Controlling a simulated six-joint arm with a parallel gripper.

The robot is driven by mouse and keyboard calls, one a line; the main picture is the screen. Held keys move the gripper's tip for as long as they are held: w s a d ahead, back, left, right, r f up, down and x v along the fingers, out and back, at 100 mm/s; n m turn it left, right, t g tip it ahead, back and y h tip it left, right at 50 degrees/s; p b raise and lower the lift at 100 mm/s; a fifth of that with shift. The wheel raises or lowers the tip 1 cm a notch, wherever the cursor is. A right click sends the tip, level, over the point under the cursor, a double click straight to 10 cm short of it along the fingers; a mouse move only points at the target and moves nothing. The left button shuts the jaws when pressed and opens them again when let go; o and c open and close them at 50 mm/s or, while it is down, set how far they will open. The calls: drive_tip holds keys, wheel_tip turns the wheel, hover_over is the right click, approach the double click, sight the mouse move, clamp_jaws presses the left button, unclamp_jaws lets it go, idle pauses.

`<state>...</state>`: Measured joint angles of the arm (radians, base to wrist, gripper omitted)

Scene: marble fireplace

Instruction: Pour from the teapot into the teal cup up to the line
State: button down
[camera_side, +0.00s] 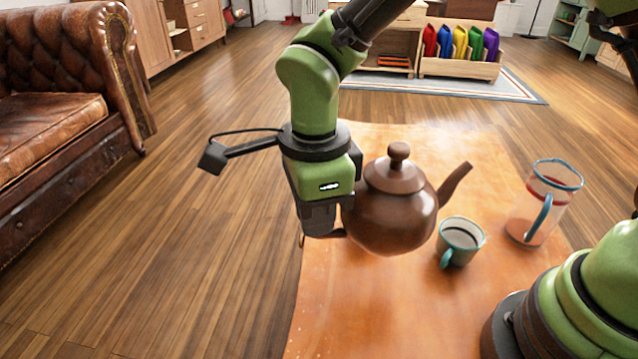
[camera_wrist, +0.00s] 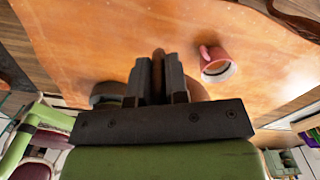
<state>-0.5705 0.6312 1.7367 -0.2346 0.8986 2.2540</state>
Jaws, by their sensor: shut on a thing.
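The brown teapot (camera_side: 393,212) is upright in the side view, its lid on and its spout pointing up and right. My gripper (camera_side: 335,232) is at its left side, shut on its handle, which is mostly hidden in that view. I cannot tell whether the teapot's base touches the table. In the wrist view my gripper (camera_wrist: 158,80) has a narrow brown part between its fingers. The teal cup (camera_side: 475,248) stands upright on the table, right of the teapot and below its spout. A dark ring shows inside it; its fill level is unclear.
A clear jug (camera_side: 538,208) with a teal rim and handle and a red band stands right of the cup. A pink mug (camera_wrist: 207,54) shows in the wrist view, right of my fingers. The orange-brown table (camera_side: 335,300) is clear at its front left.

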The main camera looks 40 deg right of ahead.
sight(325, 238)
drive_tip(key=shift+f, duration=1.5)
drive_tip(key=shift+s+d+f+y, duration=0.1)
drive_tip(key=shift+d+f+y, duration=0.15)
drive_tip(key=shift+f, duration=0.65)
drive_tip(key=shift+s+d+f+y, duration=0.15)
drive_tip(key=shift+d+f, duration=0.1)
drive_tip(key=shift+f, duration=0.65)
drive_tip(key=shift+d+r+t+y, duration=0.1)
drive_tip(key=shift+r+t+y, duration=0.4)
drive_tip(key=shift+r, duration=0.45)
drive_tip(key=shift+s+d+r+y, duration=0.1)
drive_tip(key=shift+d+r+y, duration=0.1)
drive_tip(key=shift+r+y, duration=0.25)
drive_tip(key=shift+d+r+y, duration=0.15)
drive_tip(key=shift+r+y, duration=0.3)
drive_tip(key=shift+s+d+r+t+y, duration=0.25)
drive_tip(key=shift+d+r+t+y, duration=0.15)
drive_tip(key=shift+d+r+y, duration=0.3)
drive_tip(key=shift+s+d+r+y, duration=0.2)
drive_tip(key=shift+d+r+y, duration=0.35)
drive_tip(key=shift+r, duration=0.2)
drive_tip(key=shift+s+d+r+t+y, duration=0.15)
drive_tip(key=shift+d+r+t+y, duration=0.2)
drive_tip(key=shift+r, duration=0.4)
drive_tip(key=shift+f, duration=0.1)
